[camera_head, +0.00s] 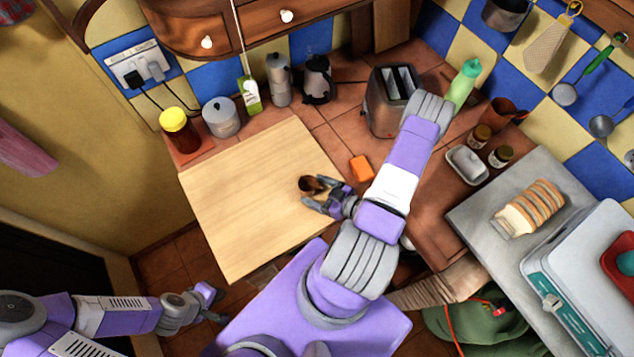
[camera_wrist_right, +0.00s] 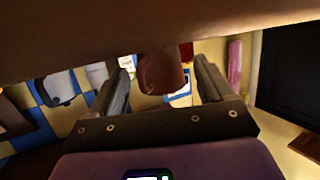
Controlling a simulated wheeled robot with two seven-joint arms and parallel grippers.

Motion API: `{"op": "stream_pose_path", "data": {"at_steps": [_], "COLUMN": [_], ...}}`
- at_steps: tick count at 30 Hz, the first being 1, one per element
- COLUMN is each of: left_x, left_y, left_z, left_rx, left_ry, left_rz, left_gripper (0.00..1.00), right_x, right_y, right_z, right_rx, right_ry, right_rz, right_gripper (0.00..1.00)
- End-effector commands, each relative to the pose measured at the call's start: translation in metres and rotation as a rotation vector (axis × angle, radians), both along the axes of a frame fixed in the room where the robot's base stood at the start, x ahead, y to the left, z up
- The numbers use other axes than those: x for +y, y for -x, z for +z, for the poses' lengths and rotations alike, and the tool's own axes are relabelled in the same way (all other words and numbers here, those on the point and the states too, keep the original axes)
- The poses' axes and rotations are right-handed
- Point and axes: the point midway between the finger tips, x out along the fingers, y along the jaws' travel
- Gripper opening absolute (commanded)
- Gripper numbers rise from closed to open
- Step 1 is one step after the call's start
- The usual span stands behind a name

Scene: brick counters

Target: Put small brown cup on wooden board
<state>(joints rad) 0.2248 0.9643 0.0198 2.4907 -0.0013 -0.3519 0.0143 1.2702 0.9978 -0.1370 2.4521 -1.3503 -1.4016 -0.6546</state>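The small brown cup (camera_head: 311,184) is at the right part of the wooden board (camera_head: 245,180), seemingly standing on it; a small gap cannot be ruled out. My right gripper (camera_head: 318,194) is low over the board beside the cup, with its fingers apart. In the right wrist view the picture is turned over, with the board (camera_wrist_right: 150,25) across the top. There the cup (camera_wrist_right: 160,73) shows between the spread fingertips, with gaps on both sides. My left gripper (camera_head: 217,305) is open and empty, off the board at the lower left.
An orange block (camera_head: 361,168) lies just right of the board. A toaster (camera_head: 391,100) stands behind my right arm. A yellow-lidded jar (camera_head: 179,130) and a grey canister (camera_head: 221,117) line the back edge. The board's left and middle are clear.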

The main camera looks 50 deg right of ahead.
Motion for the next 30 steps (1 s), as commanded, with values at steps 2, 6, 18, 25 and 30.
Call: {"op": "stream_pose_path", "data": {"at_steps": [2, 6, 18, 25, 30], "left_x": [0.0, 0.0, 0.0, 0.0, 0.0], "left_y": [0.0, 0.0, 0.0, 0.0, 0.0], "left_z": [0.0, 0.0, 0.001, 0.002, 0.002], "left_rx": [0.0, 0.0, 0.0, 0.0, 0.0], "left_ry": [0.0, 0.0, 0.0, 0.0, 0.0], "left_rz": [0.0, 0.0, 0.0, 0.0, 0.0], "left_gripper": [0.0, 0.0, 0.0, 0.0, 0.0], "right_x": [0.0, 0.0, -0.011, -0.018, -0.02], "right_y": [0.0, 0.0, 0.053, 0.095, 0.11], "right_z": [0.0, 0.0, 0.018, 0.032, 0.037], "right_rx": [0.0, 0.0, 0.005, 0.003, 0.001], "right_ry": [0.0, 0.0, 0.003, 0.001, 0.0], "right_rz": [0.0, 0.0, -0.007, -0.005, -0.002], "right_gripper": [0.8, 0.8, 0.8, 0.8, 0.8]}}
